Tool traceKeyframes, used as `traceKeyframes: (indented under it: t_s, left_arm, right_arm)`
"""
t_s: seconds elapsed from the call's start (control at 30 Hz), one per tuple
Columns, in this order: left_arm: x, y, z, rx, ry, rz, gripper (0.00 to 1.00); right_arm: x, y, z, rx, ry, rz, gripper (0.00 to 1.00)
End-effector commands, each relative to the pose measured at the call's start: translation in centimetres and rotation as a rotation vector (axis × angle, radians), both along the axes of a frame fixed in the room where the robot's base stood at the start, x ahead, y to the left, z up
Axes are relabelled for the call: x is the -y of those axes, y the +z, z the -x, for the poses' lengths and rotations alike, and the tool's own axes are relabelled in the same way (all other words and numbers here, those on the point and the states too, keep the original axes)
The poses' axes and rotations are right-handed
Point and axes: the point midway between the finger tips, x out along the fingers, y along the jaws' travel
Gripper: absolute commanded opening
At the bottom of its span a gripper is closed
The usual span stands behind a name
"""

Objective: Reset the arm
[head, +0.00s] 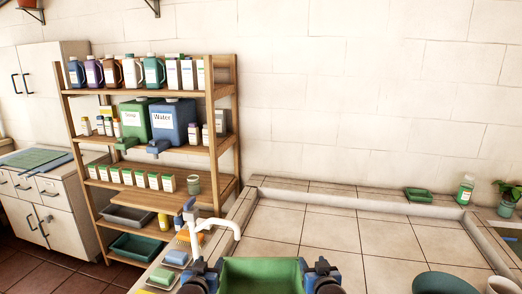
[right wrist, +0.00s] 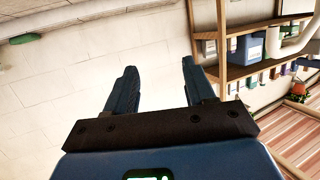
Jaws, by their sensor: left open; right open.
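My left gripper (head: 200,272) is at the bottom of the head view, left of a green open-looking tub (head: 260,274). My right gripper (head: 322,270) is at the tub's right side. The tub's lower part is cut off by the frame, and I cannot tell whether either gripper touches it. In the right wrist view my right gripper (right wrist: 160,88) has its two blue fingers spread apart with nothing between them.
A wooden shelf (head: 222,142) with bottles, a green Soap jug (head: 135,120) and a blue Water jug (head: 174,122) stands left. A white tap (head: 215,224) rises near my left gripper. The tiled counter (head: 330,235) is mostly clear. A green dish (head: 418,194) and bottle (head: 465,189) sit back right.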

Motion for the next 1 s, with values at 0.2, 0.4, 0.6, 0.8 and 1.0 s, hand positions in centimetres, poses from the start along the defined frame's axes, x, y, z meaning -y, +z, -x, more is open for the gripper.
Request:
traceKeyframes:
  t_s: [0.2,0.4,0.6,0.8,1.0]
  left_arm:
    - [-1.8,-0.7,7.9,0.249,0.013,0.006,0.54]
    - [-3.2,-0.8,16.3,0.404,0.028,0.008,0.54]
    - [-4.4,-0.7,24.8,0.485,0.047,0.002,0.54]
    - [-5.3,-1.3,32.4,0.465,0.065,-0.004,0.54]
    - [-5.9,-3.4,37.9,0.340,0.079,-0.014,0.54]
  right_arm:
    - [1.7,-0.7,8.0,0.249,-0.012,-0.006,0.54]
    - [3.1,-0.8,16.3,0.404,-0.028,-0.007,0.54]
    - [4.3,-0.7,24.8,0.485,-0.045,-0.003,0.54]
    - [5.2,-1.3,32.4,0.465,-0.062,0.004,0.54]
    - [5.8,-3.4,37.9,0.341,-0.077,0.013,0.54]
